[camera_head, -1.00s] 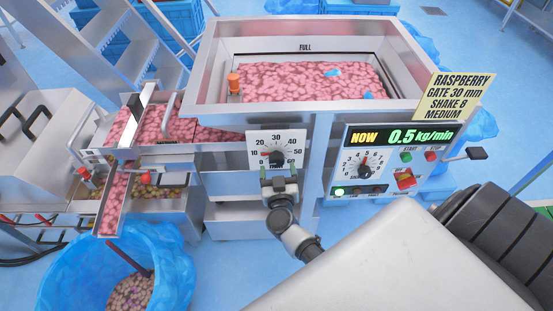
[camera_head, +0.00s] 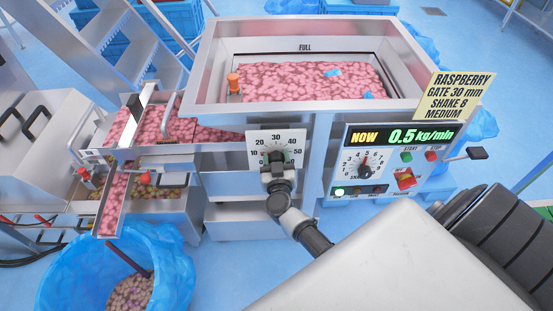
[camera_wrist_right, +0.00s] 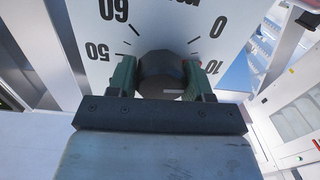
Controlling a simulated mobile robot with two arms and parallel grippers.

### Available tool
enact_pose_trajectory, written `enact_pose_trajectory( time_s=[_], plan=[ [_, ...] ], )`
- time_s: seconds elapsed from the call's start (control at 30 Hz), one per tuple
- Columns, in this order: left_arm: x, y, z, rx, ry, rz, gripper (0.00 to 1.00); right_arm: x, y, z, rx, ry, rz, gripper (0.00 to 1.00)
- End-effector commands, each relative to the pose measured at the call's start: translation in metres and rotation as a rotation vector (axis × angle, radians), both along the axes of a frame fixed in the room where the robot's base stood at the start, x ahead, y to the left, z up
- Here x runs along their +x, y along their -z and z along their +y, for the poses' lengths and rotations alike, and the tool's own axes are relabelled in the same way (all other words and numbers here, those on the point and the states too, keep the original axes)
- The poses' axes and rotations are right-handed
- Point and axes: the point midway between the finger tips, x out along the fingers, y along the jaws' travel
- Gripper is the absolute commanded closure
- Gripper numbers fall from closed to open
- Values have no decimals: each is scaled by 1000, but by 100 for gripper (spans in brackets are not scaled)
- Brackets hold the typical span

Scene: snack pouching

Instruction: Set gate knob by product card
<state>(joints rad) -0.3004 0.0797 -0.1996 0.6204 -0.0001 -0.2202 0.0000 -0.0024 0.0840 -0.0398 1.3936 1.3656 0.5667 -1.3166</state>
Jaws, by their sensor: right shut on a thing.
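The gate dial (camera_head: 262,140) is a white plate marked 0 to 60 on the front of the hopper. Its dark round gate knob (camera_wrist_right: 160,72) sits between the green fingertips of my right gripper (camera_wrist_right: 161,80), which is shut on it. In the head view my right gripper (camera_head: 278,166) covers the lower middle of the dial, and I cannot tell where the pointer stands. The yellow product card (camera_head: 458,97) reads RASPBERRY, GATE 30 mm, SHAKE 8, MEDIUM. My left gripper is not in view.
The control panel (camera_head: 340,165) right of the dial shows NOW 0.5 kg/min and carries a shake knob (camera_head: 365,161) pointing about straight up. The hopper (camera_head: 215,75) holds pink pieces. A blue-lined bin (camera_head: 60,270) stands under the chute at lower left.

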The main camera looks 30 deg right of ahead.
Motion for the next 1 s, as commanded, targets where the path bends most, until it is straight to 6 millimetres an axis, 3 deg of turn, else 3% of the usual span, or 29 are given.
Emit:
enact_pose_trajectory(
  time_s=[0.47, 1.0],
  plan=[
    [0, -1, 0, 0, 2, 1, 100, 0, 0, 1, 112, -2, -69, 73],
    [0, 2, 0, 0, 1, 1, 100, 0, 1, -1, 529, -1, -326, 73]
  ],
)
